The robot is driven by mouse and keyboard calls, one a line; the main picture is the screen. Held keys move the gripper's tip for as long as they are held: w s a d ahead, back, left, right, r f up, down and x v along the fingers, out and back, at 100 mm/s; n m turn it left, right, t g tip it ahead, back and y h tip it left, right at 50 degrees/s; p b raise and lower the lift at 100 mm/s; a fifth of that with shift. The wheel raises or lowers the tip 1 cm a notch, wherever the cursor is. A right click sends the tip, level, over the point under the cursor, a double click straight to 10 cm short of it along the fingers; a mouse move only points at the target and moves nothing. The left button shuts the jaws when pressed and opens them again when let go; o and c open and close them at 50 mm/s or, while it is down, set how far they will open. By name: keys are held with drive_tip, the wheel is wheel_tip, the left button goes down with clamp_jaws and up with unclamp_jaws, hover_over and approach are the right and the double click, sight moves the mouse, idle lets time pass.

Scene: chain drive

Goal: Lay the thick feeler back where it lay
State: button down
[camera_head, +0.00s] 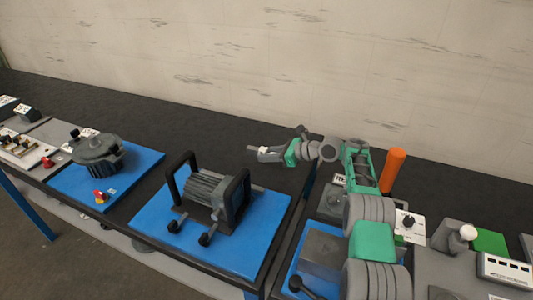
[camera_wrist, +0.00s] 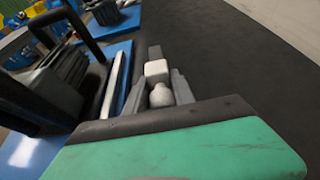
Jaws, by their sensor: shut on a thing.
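My gripper (camera_head: 268,154) is at the end of my arm, which reaches in from the right in the head view. It is over the dark surface behind the blue mat with the motor. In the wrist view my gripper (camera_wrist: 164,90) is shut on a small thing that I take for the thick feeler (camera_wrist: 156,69). It has a pale block, a rounded grey part nearer me and a dark narrow piece pointing away. In the head view only a small pale bit shows at the fingertips. I cannot tell which spot the feeler lay on.
A ribbed grey motor in a black frame (camera_head: 206,190) stands on a blue mat (camera_head: 256,238), left of my gripper. A dark grey housing (camera_head: 97,151) stands on another blue mat farther left. An orange cylinder (camera_head: 393,171) stands at the right. The dark surface behind the mats is clear.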

sight(267, 173)
drive_tip(key=shift+f+b, duration=2.45)
drive_tip(key=shift+f, duration=0.6)
drive_tip(key=c, duration=1.4)
unclamp_jaws()
drive_tip(key=o, duration=0.4)
drive_tip(key=shift+o, duration=0.2)
